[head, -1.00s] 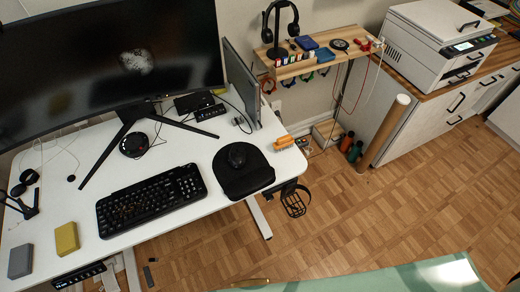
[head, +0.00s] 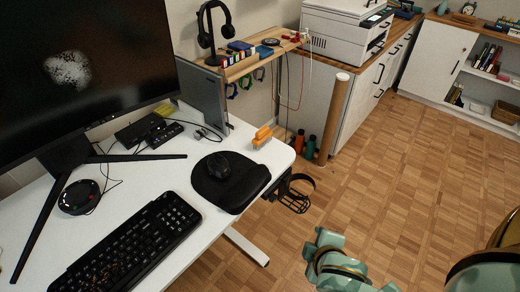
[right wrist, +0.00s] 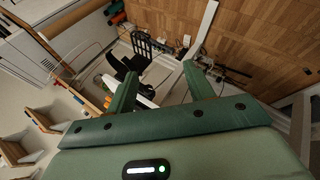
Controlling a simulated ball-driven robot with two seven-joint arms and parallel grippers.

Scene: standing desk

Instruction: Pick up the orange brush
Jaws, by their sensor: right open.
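The orange brush (head: 262,136) lies on the white desk (head: 150,178) near its far right corner, beyond the black mouse pad. In the right wrist view, a small orange piece (right wrist: 109,83) that looks like the brush shows just left of the left finger, partly hidden by it. My right gripper (right wrist: 160,72) is open and empty, its two green fingers spread apart. In the head view green parts of my right arm are low at the right, off the desk and apart from the brush. My left gripper is not in view.
A mouse (head: 223,165) rests on the mouse pad (head: 240,190), left of a black wire holder (head: 297,193) at the desk edge. A keyboard (head: 130,246) and monitor (head: 85,65) are further left. A small shelf (head: 245,65) stands behind the brush. The wooden floor at right is open.

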